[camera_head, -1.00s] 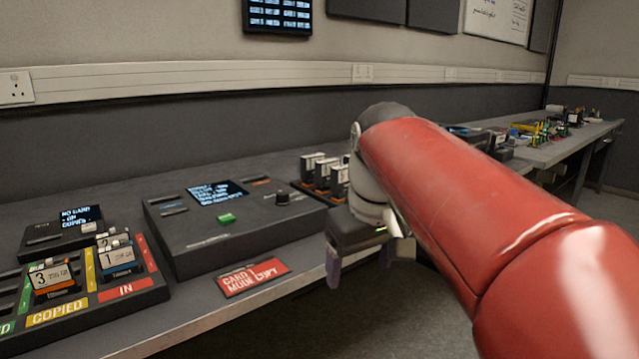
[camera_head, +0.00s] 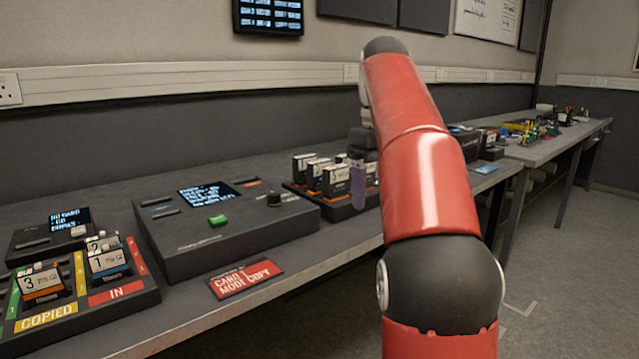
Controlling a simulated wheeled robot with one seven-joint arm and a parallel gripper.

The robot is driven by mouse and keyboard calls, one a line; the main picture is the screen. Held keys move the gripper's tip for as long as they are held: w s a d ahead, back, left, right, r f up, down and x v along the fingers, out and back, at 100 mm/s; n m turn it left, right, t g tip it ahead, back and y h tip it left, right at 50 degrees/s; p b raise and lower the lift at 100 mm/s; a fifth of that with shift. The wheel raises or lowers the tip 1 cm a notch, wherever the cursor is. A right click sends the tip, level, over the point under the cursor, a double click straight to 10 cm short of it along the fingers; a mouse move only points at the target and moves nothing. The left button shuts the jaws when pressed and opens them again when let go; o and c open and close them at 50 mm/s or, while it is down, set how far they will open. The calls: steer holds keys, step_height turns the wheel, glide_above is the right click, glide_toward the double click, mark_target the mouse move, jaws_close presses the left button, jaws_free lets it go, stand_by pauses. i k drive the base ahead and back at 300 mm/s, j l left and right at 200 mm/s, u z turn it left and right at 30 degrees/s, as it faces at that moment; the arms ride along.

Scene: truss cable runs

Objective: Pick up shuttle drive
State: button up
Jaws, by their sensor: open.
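Several dark drives with white tops (camera_head: 335,180) stand upright in a rack (camera_head: 302,191) on the bench, right of the copier box. I cannot tell by label which is the shuttle drive. My gripper (camera_head: 361,188) points down at the right end of this rack, beside or in front of the rightmost drives. One purple-grey finger shows; the other is hidden. The gripper is open, and I see nothing held in it. My red arm covers the bench just right of the rack.
A dark copier box (camera_head: 235,240) with a screen and green button stands left of the rack. A red card-mode sign (camera_head: 245,279) lies in front. At far left is a tray (camera_head: 125,295) with numbered cards. More equipment sits on the far bench (camera_head: 545,143).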

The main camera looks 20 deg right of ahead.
mark_target(314, 170)
steer(key=i, duration=1)
